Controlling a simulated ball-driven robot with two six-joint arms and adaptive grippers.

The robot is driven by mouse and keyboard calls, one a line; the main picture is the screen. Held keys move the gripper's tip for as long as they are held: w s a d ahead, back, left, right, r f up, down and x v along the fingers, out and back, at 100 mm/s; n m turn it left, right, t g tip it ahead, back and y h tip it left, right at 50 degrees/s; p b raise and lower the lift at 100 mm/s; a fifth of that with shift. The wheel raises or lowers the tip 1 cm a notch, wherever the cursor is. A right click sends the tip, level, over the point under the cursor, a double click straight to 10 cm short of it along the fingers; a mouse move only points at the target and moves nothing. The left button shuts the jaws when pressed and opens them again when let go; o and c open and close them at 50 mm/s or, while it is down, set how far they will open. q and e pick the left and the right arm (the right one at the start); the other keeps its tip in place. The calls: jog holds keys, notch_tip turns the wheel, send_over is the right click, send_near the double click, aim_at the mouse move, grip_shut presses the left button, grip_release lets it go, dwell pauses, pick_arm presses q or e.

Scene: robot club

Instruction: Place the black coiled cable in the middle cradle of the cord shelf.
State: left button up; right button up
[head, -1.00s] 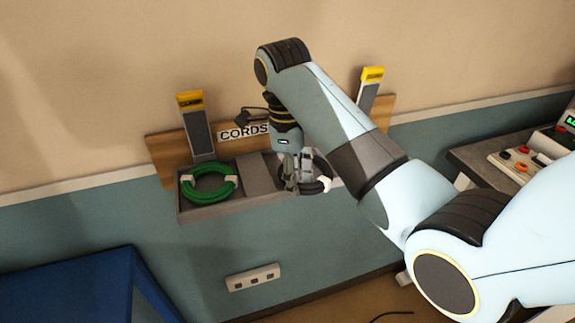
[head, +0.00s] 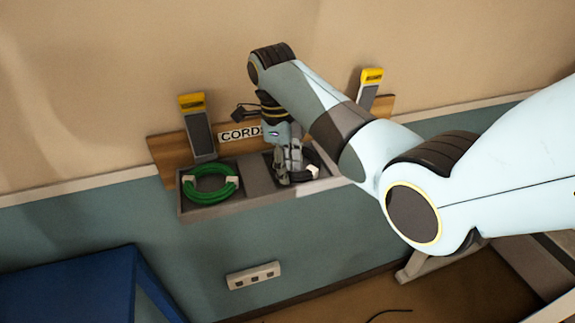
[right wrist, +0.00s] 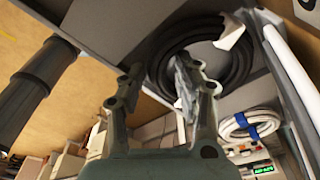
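The cord shelf (head: 212,208) is a grey tray on a wooden back board, mounted on the wall. A green coil (head: 188,194) lies in its left cradle. The black coiled cable (head: 304,175), with a white tie, lies in the middle cradle, partly hidden by my right gripper (head: 289,180). In the right wrist view the coil (right wrist: 240,68) lies within the grey walls. There the right gripper (right wrist: 158,84) has its fingers spread, with one fingertip overlapping the coil's edge; I cannot tell if it touches. My left gripper is not in view.
Yellow-topped grey posts (head: 200,130) stand at both ends of the shelf. A white coil with a blue tie (right wrist: 250,125) shows beyond the black one in the right wrist view. A blue table (head: 70,290) is at lower left, and a socket strip (head: 254,276) is below the shelf.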

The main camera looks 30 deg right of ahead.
jog(key=o, duration=0.3)
jog(key=shift+o, duration=0.2)
jog(key=r, duration=0.7)
jog(key=shift+w+a+r, duration=0.25)
jog(key=shift+w+r, duration=0.1)
jog(key=shift+r, duration=0.05)
jog(key=shift+b, duration=0.3)
jog(key=shift+f, duration=0.1)
